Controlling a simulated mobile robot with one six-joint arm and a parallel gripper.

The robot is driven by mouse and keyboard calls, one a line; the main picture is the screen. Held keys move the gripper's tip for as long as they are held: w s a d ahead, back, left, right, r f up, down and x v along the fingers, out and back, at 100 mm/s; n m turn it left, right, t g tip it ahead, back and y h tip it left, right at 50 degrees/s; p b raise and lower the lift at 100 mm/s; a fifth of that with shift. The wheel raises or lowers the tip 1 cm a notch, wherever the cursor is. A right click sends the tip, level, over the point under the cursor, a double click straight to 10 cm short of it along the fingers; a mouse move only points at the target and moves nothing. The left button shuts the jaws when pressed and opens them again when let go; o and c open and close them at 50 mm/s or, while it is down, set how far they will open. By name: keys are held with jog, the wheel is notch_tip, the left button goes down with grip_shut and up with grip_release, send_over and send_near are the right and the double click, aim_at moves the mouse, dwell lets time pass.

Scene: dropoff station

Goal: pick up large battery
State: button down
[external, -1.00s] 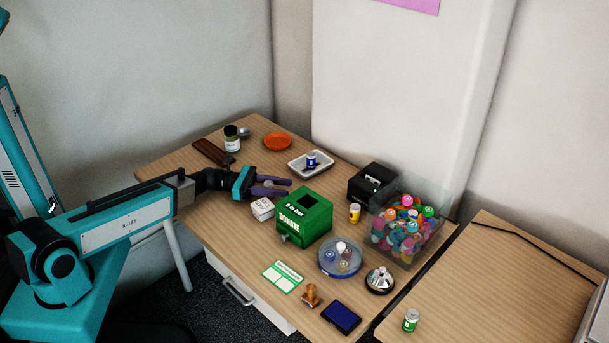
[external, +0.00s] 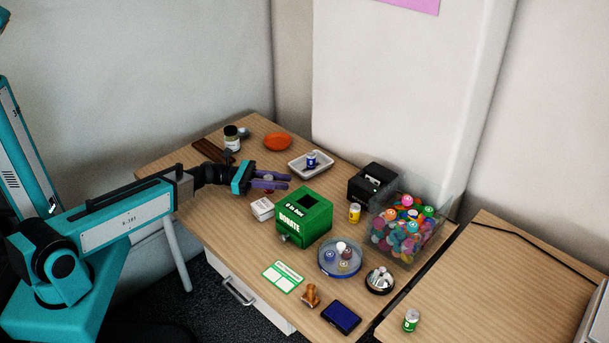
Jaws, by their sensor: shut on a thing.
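My gripper (external: 274,180) is over the table, behind and left of the green donation box. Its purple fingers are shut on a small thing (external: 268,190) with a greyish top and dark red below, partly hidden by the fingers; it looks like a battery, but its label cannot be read. Other battery-like cylinders stand apart from it: a blue and white one (external: 311,159) in the white tray (external: 325,169), a yellow one (external: 355,213) right of the box, and a green and white one (external: 411,320) on the near right table. Which is the large one is unclear.
The green box (external: 304,222) and a small white box (external: 262,209) stand close to my gripper. A clear bin (external: 405,232) of colourful items, a black device (external: 373,183) and a round dish (external: 340,258) are to the right. An orange dish (external: 277,142) lies behind.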

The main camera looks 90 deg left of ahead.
jog(key=s+d, duration=0.1)
jog(key=s+d+r, duration=0.1)
jog(key=s, duration=0.1)
jog(key=s+d, duration=0.1)
jog(key=shift+s+d+r, duration=0.15)
jog(key=shift+s+r, duration=0.15)
jog(key=shift+r, duration=0.05)
jog(key=shift+r+p, duration=0.15)
jog(key=shift+p, duration=0.25)
jog(key=shift+s+p, duration=0.1)
jog(key=shift+p, duration=0.3)
jog(key=shift+d+p, duration=0.1)
jog(key=shift+p, duration=0.25)
